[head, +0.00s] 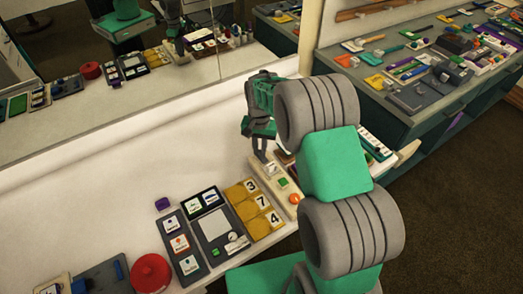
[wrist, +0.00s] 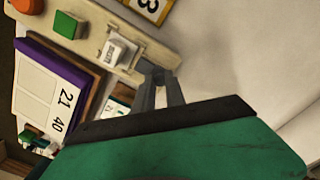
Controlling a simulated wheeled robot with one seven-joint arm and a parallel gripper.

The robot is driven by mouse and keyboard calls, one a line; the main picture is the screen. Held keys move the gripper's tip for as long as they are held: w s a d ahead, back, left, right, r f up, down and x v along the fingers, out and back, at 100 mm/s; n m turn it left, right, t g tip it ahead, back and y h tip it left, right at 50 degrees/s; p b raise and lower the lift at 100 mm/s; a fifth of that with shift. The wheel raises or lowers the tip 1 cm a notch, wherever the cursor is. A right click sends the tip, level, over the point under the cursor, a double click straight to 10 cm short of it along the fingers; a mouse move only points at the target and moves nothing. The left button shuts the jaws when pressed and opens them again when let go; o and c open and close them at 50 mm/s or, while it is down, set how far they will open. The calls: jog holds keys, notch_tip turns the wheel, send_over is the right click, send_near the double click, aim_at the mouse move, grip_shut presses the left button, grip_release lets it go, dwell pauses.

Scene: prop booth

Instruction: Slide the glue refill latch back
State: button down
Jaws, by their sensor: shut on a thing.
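A beige panel (head: 254,172) lies on the white counter beneath my gripper (head: 259,153). The panel also shows in the wrist view (wrist: 98,24), with a green square button (wrist: 69,25) and a white block with small dark markings (wrist: 122,50). My gripper's fingertips (wrist: 158,76) are close together at the panel's end, just beyond the white block. They are shut on a small part there, apparently the glue refill latch, which the fingers mostly hide. I cannot make out the latch's exact position along its travel.
A yellow number board (head: 253,208), a dark panel with a grey screen (head: 213,224) and a red round pot (head: 150,272) stand left of the panel. A purple-edged board (wrist: 52,60) lies close beside it. A mirror (head: 110,90) backs the counter.

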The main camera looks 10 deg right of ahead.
jog(key=c, duration=1.4)
grip_release()
jog(key=shift+w, duration=0.1)
jog(key=shift+o, duration=0.2)
notch_tip(320, 180, up, 8)
jog(key=shift+b, duration=0.65)
notch_tip(320, 180, up, 6)
jog(key=n+t, duration=0.1)
jog(key=n, duration=0.1)
send_over(263, 166)
jog(key=s+r+n+t, duration=0.2)
jog(key=s+r+n, duration=0.1)
jog(key=s, duration=1.3)
jog(key=shift+s+d+n+t, duration=0.15)
jog(key=shift+s+n+t, duration=0.15)
jog(key=shift+s+n, duration=0.1)
